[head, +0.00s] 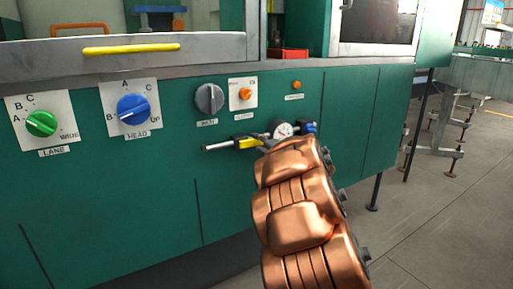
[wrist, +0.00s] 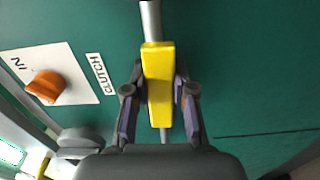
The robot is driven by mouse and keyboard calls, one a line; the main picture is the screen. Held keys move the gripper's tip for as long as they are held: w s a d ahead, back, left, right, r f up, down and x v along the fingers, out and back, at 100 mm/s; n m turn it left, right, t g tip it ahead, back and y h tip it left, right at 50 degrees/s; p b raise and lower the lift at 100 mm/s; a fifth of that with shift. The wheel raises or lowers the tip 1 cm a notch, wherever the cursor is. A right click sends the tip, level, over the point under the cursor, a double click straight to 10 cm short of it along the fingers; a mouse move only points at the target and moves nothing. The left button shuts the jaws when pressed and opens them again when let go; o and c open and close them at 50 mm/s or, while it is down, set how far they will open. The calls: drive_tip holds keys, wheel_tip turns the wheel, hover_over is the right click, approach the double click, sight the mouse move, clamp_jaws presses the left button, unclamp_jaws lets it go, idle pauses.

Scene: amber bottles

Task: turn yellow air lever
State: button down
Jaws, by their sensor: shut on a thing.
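The yellow air lever (wrist: 158,72) lies between the two fingers of my gripper (wrist: 160,105) in the wrist view, and the fingers are shut on it. A grey rod extends from both ends of its yellow sleeve. In the head view the yellow lever (head: 248,143) sits on a grey pipe low on the green panel, left of a round gauge (head: 282,130).
Above the pipe are an orange clutch knob (head: 246,94), a grey dial (head: 209,98) and an orange button (head: 296,85). A blue knob (head: 133,109) and a green knob (head: 41,124) are at left. Open floor (head: 440,215) lies at right.

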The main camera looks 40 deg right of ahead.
drive_tip(key=shift+r+n, duration=0.15)
drive_tip(key=shift+n, duration=0.15)
idle(0.4)
drive_tip(key=c, duration=0.9)
unclamp_jaws()
drive_tip(key=s, duration=0.8)
drive_tip(key=s+a, duration=0.1)
drive_tip(key=s, duration=0.3)
